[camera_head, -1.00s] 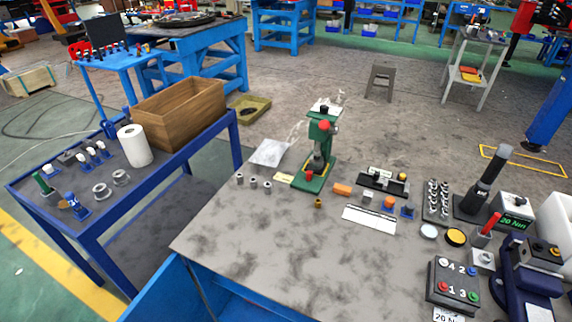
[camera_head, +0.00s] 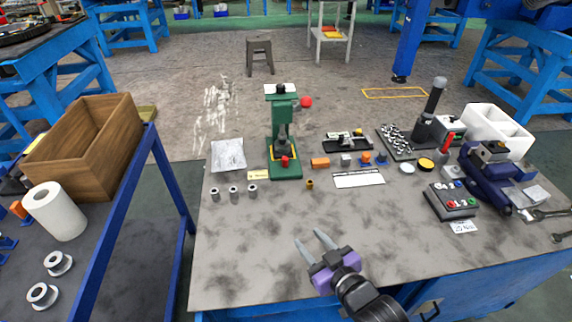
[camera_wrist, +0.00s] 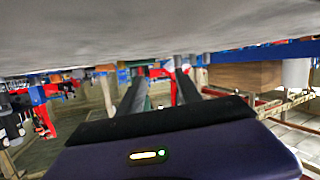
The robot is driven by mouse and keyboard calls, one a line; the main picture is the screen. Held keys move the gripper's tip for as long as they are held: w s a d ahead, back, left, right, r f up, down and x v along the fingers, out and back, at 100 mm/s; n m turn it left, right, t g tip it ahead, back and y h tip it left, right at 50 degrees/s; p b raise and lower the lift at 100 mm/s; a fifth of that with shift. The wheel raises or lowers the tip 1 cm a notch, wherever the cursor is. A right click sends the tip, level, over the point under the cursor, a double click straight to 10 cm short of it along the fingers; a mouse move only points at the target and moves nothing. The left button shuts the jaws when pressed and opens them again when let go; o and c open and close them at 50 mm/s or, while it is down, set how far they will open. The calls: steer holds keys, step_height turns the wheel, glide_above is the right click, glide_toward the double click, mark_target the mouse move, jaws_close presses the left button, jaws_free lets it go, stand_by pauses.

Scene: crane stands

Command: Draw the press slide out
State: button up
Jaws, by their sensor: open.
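The green press (camera_head: 283,128) stands upright near the back edge of the grey table. It has a red ball (camera_head: 306,102) at its upper right. A red knob (camera_head: 285,161) sits low at the front, over the green base (camera_head: 285,172). I cannot tell how far the slide is in or out. My gripper (camera_head: 311,240) is open and empty over the front middle of the table, well in front of the press and apart from it. In the wrist view, the two fingers of my gripper (camera_wrist: 158,88) are spread with nothing between them.
A button box (camera_head: 452,199) stands right. The table's middle is clear.

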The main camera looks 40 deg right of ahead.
steer(key=shift+m+g+h, duration=0.4)
steer(key=shift+m+h, duration=0.2)
steer(key=shift+m, duration=0.2)
steer(key=w+d, duration=0.2)
steer(key=w, duration=0.2)
steer(key=w+d+b, duration=0.1)
steer(key=w+d, duration=0.1)
steer(key=w, duration=0.1)
steer(key=w+d, duration=0.3)
steer(key=w, duration=0.1)
steer(key=shift+w+r, duration=0.1)
steer(key=shift+w, duration=0.2)
steer(key=m+b, duration=0.1)
glide_toward(286, 161)
steer(key=shift+w+d+g+h, duration=0.15)
steer(key=shift+w+g+h, duration=0.2)
steer(key=shift+w, duration=0.55)
steer(key=shift+b+x, duration=0.6)
steer(key=shift+x, duration=3.3)
jaws_close()
